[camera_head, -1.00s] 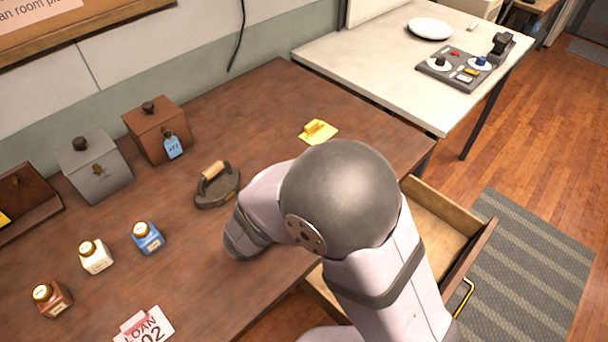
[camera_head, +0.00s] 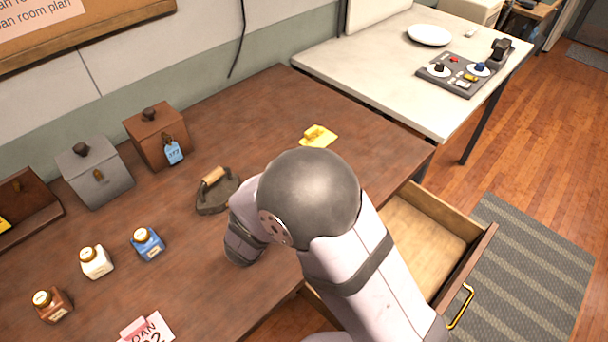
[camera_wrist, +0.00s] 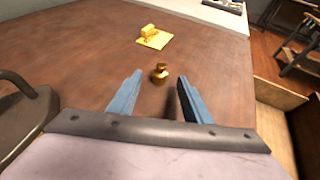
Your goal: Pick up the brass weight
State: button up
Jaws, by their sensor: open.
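The brass weight (camera_wrist: 160,74) is a small golden piece with a knob on top, standing upright on the brown table. It shows in the wrist view just beyond and between my fingertips, not touching either. In the head view it is hidden behind my arm. My gripper (camera_wrist: 154,82) is open and empty, with its two blue-grey fingers on either side of the line to the weight. In the head view the fingers are hidden by my arm.
An old iron (camera_head: 217,190) stands left of my arm; it also shows at the wrist view's left edge (camera_wrist: 22,118). A yellow block on a yellow card (camera_head: 318,136) lies beyond the weight. Several bottles and boxes stand left. An open drawer (camera_head: 425,240) juts out at right.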

jog(key=shift+p+x, duration=0.3)
jog(key=shift+x, duration=1.45)
jog(key=shift+c, duration=0.7)
grip_shut()
jog(key=shift+r, duration=0.1)
